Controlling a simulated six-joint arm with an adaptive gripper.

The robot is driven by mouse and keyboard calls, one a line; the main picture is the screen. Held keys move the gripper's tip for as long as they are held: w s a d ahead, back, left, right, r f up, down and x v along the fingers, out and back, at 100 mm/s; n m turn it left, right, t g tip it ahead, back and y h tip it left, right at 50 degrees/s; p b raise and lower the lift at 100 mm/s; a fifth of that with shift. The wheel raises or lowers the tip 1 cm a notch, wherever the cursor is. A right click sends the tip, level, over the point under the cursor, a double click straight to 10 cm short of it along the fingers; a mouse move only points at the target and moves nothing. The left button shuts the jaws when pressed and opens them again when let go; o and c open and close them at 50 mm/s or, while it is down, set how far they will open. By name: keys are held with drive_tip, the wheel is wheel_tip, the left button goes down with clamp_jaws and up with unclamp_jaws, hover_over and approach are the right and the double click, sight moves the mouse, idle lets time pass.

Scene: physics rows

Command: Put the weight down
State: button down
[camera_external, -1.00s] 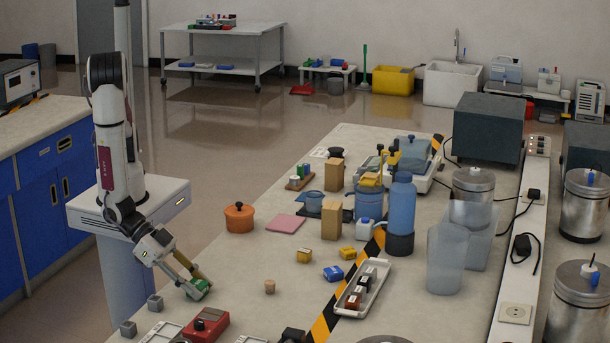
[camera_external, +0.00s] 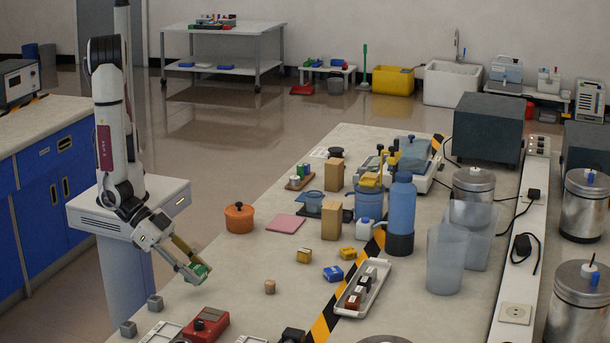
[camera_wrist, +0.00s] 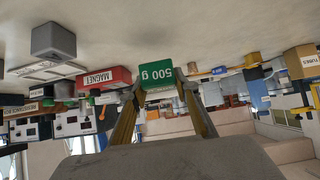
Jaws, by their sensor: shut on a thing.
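The weight is a green block (camera_external: 197,272) at the end of my arm, near the left part of the bench. In the wrist view the green block (camera_wrist: 158,76) bears the upside-down label "500 g". My gripper (camera_external: 190,270) is shut on it, with a finger at each side. The block appears held a little above the bench top (camera_external: 240,290). Its underside and the exact gap to the surface are hard to tell.
A red magnet box (camera_external: 207,325) is in front, and a small wooden cylinder (camera_external: 270,287) lies to the right. An orange pot (camera_external: 239,217) stands behind. Bare bench lies between them.

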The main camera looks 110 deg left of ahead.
sight(199, 267)
drive_tip(key=shift+r, duration=2.9)
drive_tip(key=shift+w+a+f, duration=0.15)
drive_tip(key=shift+w+a, duration=0.15)
drive_tip(key=shift+a, duration=0.2)
drive_tip(key=w+a+f+n+g+y, duration=0.1)
drive_tip(key=w+a+n+y, duration=0.15)
drive_tip(key=w, duration=0.75)
drive_tip(key=w+a+f+n+y, duration=0.1)
drive_tip(key=w+a+n+y, duration=0.2)
drive_tip(key=w, duration=0.6)
drive_tip(key=w+r+h, duration=0.1)
drive_tip(key=w+r, duration=0.1)
drive_tip(key=w, duration=0.6)
drive_tip(key=shift+w+d+r+m, duration=0.15)
drive_tip(key=shift+d+r+m, duration=0.1)
drive_tip(key=shift+r+m, duration=0.15)
